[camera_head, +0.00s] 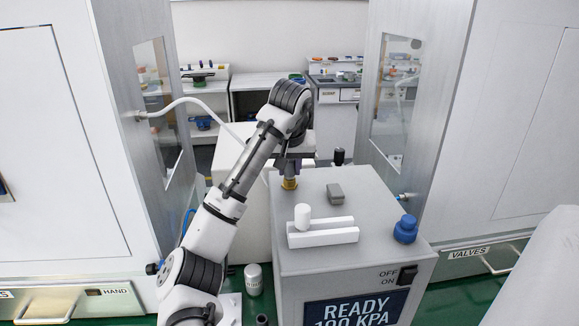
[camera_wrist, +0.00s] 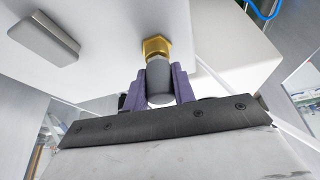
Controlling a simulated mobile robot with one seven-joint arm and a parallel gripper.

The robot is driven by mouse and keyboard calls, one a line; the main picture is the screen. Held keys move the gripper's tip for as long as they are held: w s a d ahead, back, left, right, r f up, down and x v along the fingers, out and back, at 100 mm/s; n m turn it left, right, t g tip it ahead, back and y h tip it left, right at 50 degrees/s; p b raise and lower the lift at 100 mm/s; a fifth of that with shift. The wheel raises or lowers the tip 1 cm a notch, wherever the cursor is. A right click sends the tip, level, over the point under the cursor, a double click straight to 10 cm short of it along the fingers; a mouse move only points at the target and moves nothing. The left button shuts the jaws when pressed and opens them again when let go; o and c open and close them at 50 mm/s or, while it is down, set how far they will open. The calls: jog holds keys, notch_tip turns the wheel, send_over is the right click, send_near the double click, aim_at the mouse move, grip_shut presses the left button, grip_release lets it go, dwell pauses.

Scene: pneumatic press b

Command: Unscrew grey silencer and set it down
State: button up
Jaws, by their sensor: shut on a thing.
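The grey silencer (camera_wrist: 158,76) is a small grey cylinder, seen in the wrist view against a brass hex fitting (camera_wrist: 156,46) on the grey press box. My gripper (camera_wrist: 158,84) has its purple fingers shut on the silencer, one on each side. In the head view my gripper (camera_head: 289,168) points down at the back left of the box top, and the brass fitting (camera_head: 289,184) shows just below it. The silencer is hidden there by the fingers. I cannot tell whether its thread is still engaged in the fitting.
A light grey cylinder (camera_head: 253,279) stands left of the box. Some box top right of the grey block is bare.

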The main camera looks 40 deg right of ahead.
jog(key=shift+n+y, duration=0.3)
jog(key=shift+n, duration=0.6)
jog(key=shift+n+t+y, duration=0.3)
jog(key=shift+n+t, duration=0.1)
jog(key=shift+n, duration=0.4)
jog(key=shift+n+y, duration=0.3)
jog(key=shift+n, duration=0.6)
